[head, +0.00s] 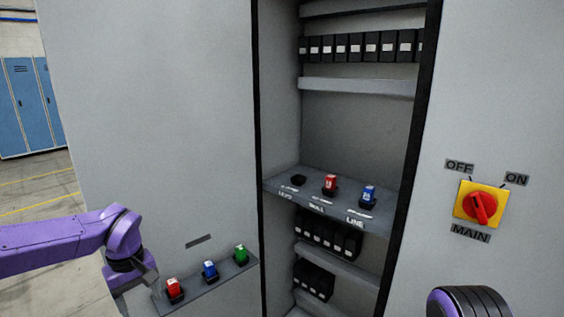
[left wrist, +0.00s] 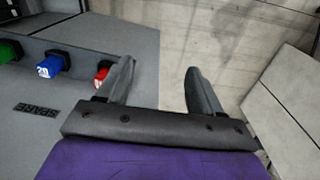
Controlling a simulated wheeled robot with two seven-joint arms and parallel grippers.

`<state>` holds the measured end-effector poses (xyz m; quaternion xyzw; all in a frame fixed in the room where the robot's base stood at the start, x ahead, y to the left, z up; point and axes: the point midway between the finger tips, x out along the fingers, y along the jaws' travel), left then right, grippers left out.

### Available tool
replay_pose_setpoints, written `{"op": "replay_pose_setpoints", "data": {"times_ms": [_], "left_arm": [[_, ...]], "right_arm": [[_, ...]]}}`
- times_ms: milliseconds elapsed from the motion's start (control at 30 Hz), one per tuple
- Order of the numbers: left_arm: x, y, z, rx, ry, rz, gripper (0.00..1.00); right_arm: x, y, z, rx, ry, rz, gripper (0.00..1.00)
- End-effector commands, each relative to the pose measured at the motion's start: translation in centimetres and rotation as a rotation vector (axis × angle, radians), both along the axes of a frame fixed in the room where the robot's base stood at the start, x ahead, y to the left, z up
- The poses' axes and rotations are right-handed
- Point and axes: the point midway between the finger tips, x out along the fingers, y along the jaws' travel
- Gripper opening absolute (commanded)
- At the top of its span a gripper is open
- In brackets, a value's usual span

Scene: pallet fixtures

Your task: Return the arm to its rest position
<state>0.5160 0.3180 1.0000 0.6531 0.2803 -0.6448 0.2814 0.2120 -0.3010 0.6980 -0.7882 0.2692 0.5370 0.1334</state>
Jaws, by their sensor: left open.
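My left arm (head: 60,244) comes in from the left in the head view. Its gripper (head: 147,280) is low, beside the left end of the small outer ledge. In the left wrist view the two fingers of this gripper (left wrist: 157,78) are spread with nothing between them. A red block (left wrist: 102,76) shows just left of the left finger, partly hidden by it. In the head view, the red block (head: 174,290), a blue block (head: 209,270) and a green block (head: 241,254) stand in holders on the ledge (head: 222,281). My right gripper does not show.
An open cabinet bay has a shelf (head: 318,194) with an empty left socket (head: 298,181), a red block (head: 330,184) and a blue block (head: 368,196). A red rotary switch (head: 481,207) is on the right panel. Open floor (head: 40,200) lies left.

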Motion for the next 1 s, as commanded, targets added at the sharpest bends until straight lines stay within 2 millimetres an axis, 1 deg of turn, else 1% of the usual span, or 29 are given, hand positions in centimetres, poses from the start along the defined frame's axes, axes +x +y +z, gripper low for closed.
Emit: {"op": "replay_pose_setpoints", "data": {"times_ms": [167,333,467,567,667,767,800,867,900,967,1000], "left_arm": [[0.1,1.1,-0.1,0.026,-0.025,0.145,0.66],[0.5,2.1,-0.5,0.094,-0.083,0.301,0.66],[0.8,3.2,-1.4,0.187,-0.164,0.434,0.66],[0.7,4.0,-2.9,0.288,-0.251,0.527,0.66],[0.3,4.5,-5.7,0.401,-0.377,0.589,0.66],[-1.3,4.0,-10.6,0.487,-0.546,0.566,0.66],[-2.7,3.4,-13.3,0.492,-0.605,0.519,0.66],[-5.8,1.8,-17.6,0.458,-0.652,0.412,0.66],[-8.3,0.8,-20.1,0.422,-0.651,0.338,0.66],[-12.3,-0.6,-23.3,0.366,-0.610,0.225,0.66],[-15.3,-1.3,-25.1,0.336,-0.564,0.150,0.66]], "right_arm": [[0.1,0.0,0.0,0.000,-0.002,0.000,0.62],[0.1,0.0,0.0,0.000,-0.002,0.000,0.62],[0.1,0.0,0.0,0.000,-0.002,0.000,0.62],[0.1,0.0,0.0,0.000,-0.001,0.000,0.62],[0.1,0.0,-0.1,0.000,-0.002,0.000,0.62],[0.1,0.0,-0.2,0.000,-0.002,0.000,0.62],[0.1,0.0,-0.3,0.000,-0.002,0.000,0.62],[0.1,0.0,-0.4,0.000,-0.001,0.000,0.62],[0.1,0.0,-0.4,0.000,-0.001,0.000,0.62],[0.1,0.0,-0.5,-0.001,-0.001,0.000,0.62],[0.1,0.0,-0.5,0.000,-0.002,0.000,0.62]]}}
